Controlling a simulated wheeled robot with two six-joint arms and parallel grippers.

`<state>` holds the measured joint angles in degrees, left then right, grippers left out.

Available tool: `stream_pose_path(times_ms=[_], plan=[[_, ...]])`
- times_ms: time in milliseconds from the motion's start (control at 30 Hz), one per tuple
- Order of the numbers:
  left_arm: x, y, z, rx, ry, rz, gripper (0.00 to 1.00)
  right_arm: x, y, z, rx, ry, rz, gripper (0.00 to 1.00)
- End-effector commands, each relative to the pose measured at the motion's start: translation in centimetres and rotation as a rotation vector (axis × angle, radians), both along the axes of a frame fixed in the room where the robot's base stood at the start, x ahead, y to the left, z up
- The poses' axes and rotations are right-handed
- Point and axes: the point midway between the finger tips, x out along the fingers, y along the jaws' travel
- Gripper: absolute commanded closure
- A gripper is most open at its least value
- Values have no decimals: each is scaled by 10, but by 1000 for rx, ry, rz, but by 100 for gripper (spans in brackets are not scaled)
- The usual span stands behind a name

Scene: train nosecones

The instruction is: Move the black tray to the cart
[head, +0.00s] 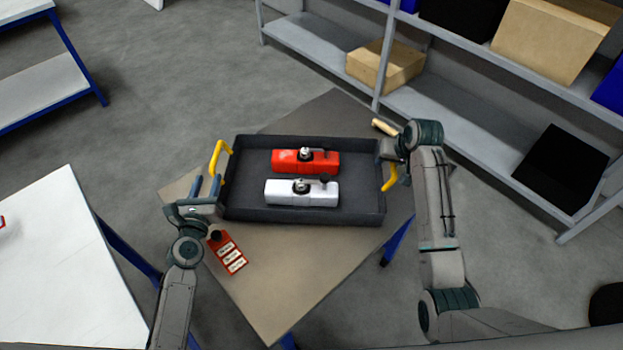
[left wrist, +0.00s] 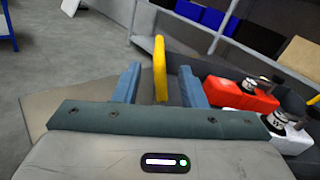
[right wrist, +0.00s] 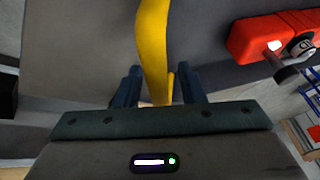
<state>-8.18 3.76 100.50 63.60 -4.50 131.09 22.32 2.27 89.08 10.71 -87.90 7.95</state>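The black tray (head: 358,200) sits on the brown table, holding a red nosecone (head: 290,163) and a white nosecone (head: 285,196). It has a yellow left handle (head: 217,158) and a yellow right handle (head: 390,180). My left gripper (head: 208,186) is at the tray's left end; in the left wrist view its open fingers stand either side of the left handle (left wrist: 160,65), with gaps. My right gripper (head: 388,150) is at the right end; in the right wrist view its fingers are apart, with the right handle (right wrist: 153,45) between them. I cannot tell for certain which piece of furniture is the cart.
A white-topped table (head: 55,265) is at lower left, and a blue-framed two-level unit (head: 40,85) at upper left. Grey shelving (head: 470,130) with boxes stands behind at right. Grey floor between is clear.

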Motion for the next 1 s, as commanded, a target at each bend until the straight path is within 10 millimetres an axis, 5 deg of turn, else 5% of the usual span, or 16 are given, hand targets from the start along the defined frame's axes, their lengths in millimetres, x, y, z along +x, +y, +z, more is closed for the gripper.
stream_pose_path(times_ms=[200,467,1000], plan=[[-32,2,0,-1,0,-1,63,0,0,0,0,0,0,64],[-41,3,0,0,0,0,63,-3,-2,8,0,-2,0,64],[-40,3,0,0,0,0,63,-43,-17,99,-2,-3,0,64]])
